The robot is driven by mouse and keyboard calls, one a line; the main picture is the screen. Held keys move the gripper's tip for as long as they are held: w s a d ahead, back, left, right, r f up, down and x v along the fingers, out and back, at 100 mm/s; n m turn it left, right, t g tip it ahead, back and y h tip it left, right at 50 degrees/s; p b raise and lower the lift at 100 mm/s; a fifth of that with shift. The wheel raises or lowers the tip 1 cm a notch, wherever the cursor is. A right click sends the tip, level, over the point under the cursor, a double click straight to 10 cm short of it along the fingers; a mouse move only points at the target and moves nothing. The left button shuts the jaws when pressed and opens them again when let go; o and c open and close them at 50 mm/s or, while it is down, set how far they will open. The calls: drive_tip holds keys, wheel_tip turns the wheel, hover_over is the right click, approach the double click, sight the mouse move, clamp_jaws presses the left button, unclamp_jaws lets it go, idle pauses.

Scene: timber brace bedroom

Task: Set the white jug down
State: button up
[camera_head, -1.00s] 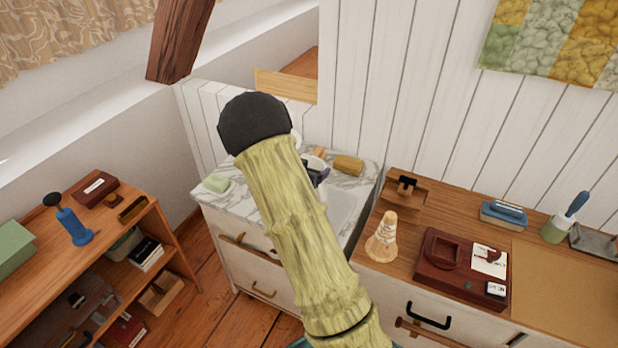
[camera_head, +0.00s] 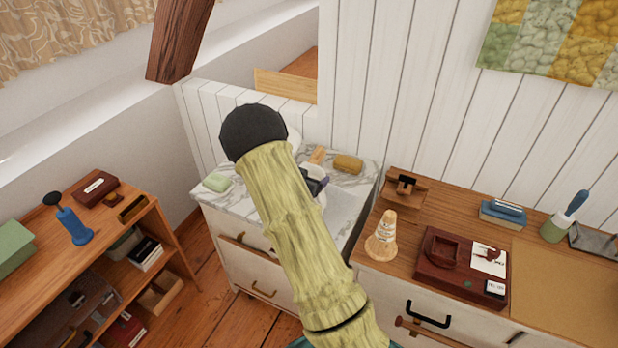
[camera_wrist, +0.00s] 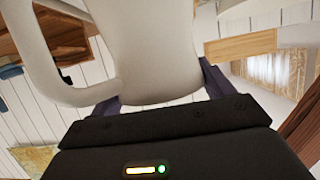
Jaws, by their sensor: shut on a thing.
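The white jug (camera_wrist: 155,50) fills the upper middle of the wrist view, with its curved handle (camera_wrist: 50,75) on the left. My gripper (camera_wrist: 160,90) is shut on the jug, with a purple-grey finger on each side. In the head view my gripper (camera_head: 315,182) is mostly hidden behind my arm, over the marble-topped washstand (camera_head: 345,205). Only small white parts of the jug (camera_head: 321,198) show there beside my arm. The jug's base is hidden, so I cannot tell whether it touches the marble.
On the marble top are a green soap-like block (camera_head: 217,182), a yellow-brown block (camera_head: 348,164) and a wooden-handled item (camera_head: 317,154). The desk at right holds a cone (camera_head: 382,235) and a dark red box (camera_head: 460,265). Bare marble shows right of my gripper.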

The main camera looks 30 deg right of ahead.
drive_tip(key=shift+s+a+f, duration=0.2)
drive_tip(key=shift+s+f, duration=0.05)
drive_tip(key=shift+f, duration=0.5)
drive_tip(key=o, duration=1.7)
drive_tip(key=shift+f, duration=0.15)
drive_tip(key=shift+o, duration=1)
drive_tip(key=shift+w, duration=0.1)
drive_tip(key=shift+w+r, duration=0.15)
drive_tip(key=shift+r, duration=0.45)
drive_tip(key=v, duration=1.2)
drive_tip(key=shift+r+b, duration=0.3)
drive_tip(key=shift+r, duration=0.1)
drive_tip(key=shift+d, duration=0.1)
